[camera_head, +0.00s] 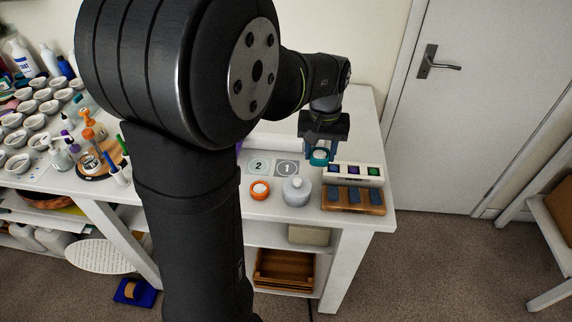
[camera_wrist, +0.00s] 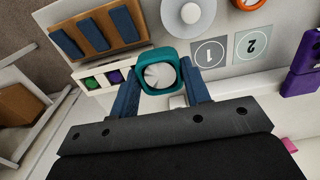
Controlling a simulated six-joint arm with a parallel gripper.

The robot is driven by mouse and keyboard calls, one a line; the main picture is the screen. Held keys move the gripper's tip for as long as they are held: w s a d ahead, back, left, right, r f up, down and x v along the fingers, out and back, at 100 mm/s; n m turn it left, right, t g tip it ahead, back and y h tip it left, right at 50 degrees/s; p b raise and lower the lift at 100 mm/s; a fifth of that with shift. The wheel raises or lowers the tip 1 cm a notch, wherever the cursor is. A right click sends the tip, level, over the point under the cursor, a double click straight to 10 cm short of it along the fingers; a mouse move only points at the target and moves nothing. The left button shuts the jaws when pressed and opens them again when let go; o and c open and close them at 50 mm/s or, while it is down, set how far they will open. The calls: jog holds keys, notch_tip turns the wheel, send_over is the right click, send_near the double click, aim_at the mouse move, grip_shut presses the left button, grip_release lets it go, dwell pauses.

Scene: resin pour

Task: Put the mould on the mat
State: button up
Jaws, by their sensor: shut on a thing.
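The teal mould (camera_head: 320,157) is a rounded square with a pale filling, which shows clearly in the wrist view (camera_wrist: 146,56). My gripper (camera_head: 319,150) is shut on it, with one blue finger on each side. In the head view the mould appears just right of the mat marked 1 (camera_head: 287,169) and left of the white rack. The mat marked 1 is grey and bare, and the wrist view shows it too (camera_wrist: 208,61). A paler mat marked 2 (camera_head: 258,166) lies beside it, also bare. I cannot tell the mould's exact height above the table.
A grey lidded pot (camera_head: 297,192) and an orange ring-shaped piece (camera_head: 260,190) stand in front of the mats. A white rack (camera_head: 375,180) with coloured pieces and a wooden rack (camera_head: 352,208) with blue blocks stand at the right. Several cups crowd the left.

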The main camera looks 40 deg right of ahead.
send_over(287, 168)
notch_tip(287, 168, down, 6)
jog(key=shift+s+f, duration=0.1)
jog(key=shift+f, duration=2.1)
jog(key=shift+a+f, duration=0.1)
jog(key=shift+f, duration=0.1)
jog(key=o, duration=1)
notch_tip(287, 168, up, 12)
jog(key=shift+r, duration=0.2)
